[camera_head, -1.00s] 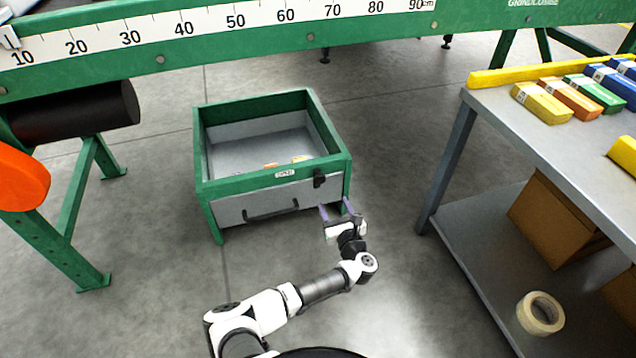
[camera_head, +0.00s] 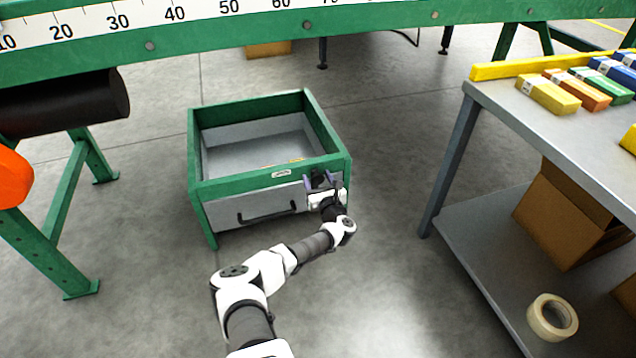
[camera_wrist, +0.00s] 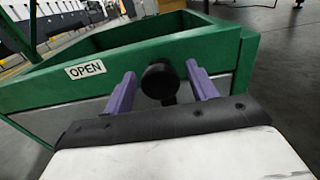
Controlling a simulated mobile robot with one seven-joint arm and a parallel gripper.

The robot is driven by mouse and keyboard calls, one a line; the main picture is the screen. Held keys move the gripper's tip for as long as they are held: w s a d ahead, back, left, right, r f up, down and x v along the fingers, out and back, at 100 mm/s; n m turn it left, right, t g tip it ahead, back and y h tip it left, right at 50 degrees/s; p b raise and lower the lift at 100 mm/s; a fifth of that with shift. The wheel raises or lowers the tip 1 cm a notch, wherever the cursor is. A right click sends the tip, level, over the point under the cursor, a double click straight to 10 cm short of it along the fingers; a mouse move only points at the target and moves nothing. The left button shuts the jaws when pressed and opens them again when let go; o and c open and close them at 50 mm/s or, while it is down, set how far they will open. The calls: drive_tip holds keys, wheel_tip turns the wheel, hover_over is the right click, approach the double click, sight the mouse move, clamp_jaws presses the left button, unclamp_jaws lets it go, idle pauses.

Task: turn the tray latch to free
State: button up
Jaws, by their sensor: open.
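The green-framed tray (camera_head: 196,172) stands on the floor with a grey drawer front (camera_head: 232,208) and a black bar handle (camera_head: 266,217). My gripper (camera_wrist: 160,84) is open, with one purple finger on each side of the latch knob. The fingers appear apart from the knob. In the head view my gripper (camera_head: 320,182) is at the right end of the tray front and partly hides the latch.
An "OPEN" label (camera_wrist: 86,69) is on the rail left of the latch. A grey table (camera_head: 560,130) with coloured boxes and a lower shelf stands at right. A green ruler beam (camera_head: 380,22) crosses above. The floor around the tray is clear.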

clamp_jaws()
idle(0.4)
